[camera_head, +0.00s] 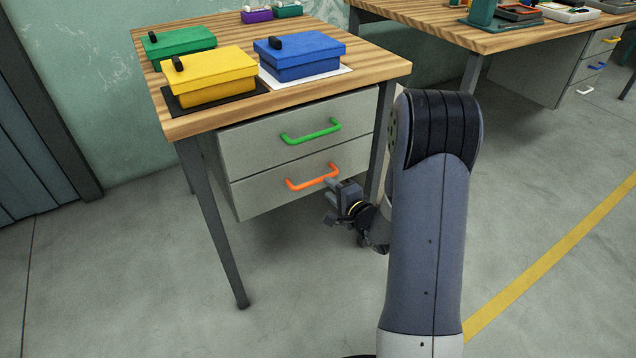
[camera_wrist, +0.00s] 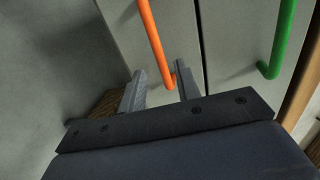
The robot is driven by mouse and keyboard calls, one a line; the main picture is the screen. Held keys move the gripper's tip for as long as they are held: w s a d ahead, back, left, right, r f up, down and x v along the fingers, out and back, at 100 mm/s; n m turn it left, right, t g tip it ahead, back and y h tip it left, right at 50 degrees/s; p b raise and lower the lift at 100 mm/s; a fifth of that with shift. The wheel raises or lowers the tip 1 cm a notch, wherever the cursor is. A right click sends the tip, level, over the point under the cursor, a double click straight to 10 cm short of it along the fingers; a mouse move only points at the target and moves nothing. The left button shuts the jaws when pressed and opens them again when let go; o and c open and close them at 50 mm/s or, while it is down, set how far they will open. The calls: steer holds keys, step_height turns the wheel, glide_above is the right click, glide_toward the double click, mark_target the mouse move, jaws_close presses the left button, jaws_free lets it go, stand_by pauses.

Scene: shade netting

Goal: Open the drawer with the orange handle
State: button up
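The drawer with the orange handle (camera_head: 312,179) is the lower of two in a grey cabinet under the wooden table. The lower drawer front (camera_head: 262,196) looks flush with the one above, so it is shut. My gripper (camera_head: 335,188) is close to the right end of the orange handle. In the wrist view my gripper (camera_wrist: 160,80) has its two fingers apart. One end of the orange handle (camera_wrist: 157,40) shows between the fingertips, nearer the right finger. I cannot tell whether they touch.
The upper drawer has a green handle (camera_head: 311,131). Green (camera_head: 178,45), yellow (camera_head: 212,75) and blue (camera_head: 299,56) boxes stand on the tabletop (camera_head: 376,70). A table leg (camera_head: 381,140) is just right of the drawers. The floor (camera_head: 290,290) in front is clear.

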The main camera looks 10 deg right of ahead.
mark_target(319, 178)
steer(key=b+x, duration=0.1)
steer(key=x, duration=0.6)
steer(key=shift+w+a, duration=0.1)
steer(key=shift+c, duration=0.3)
jaws_close()
